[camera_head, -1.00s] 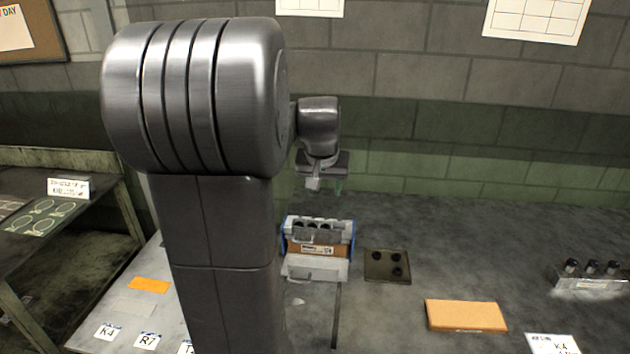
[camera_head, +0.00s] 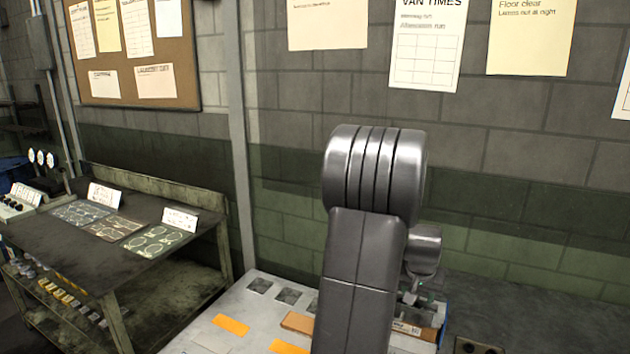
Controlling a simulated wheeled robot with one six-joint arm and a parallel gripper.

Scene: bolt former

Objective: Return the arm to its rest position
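My arm stands upright in the middle of the head view, its big ribbed grey joint against the wall. My gripper (camera_head: 411,299) hangs low behind the arm's right side, small and partly hidden by the upper link. It is above or near the blue-ended box (camera_head: 437,325) on the bench. I cannot tell whether it touches the box or whether its fingers are open or shut. I see nothing clearly held in it.
A worn side table (camera_head: 150,205) with marked mats stands left. The block wall is behind; air above the arm is clear.

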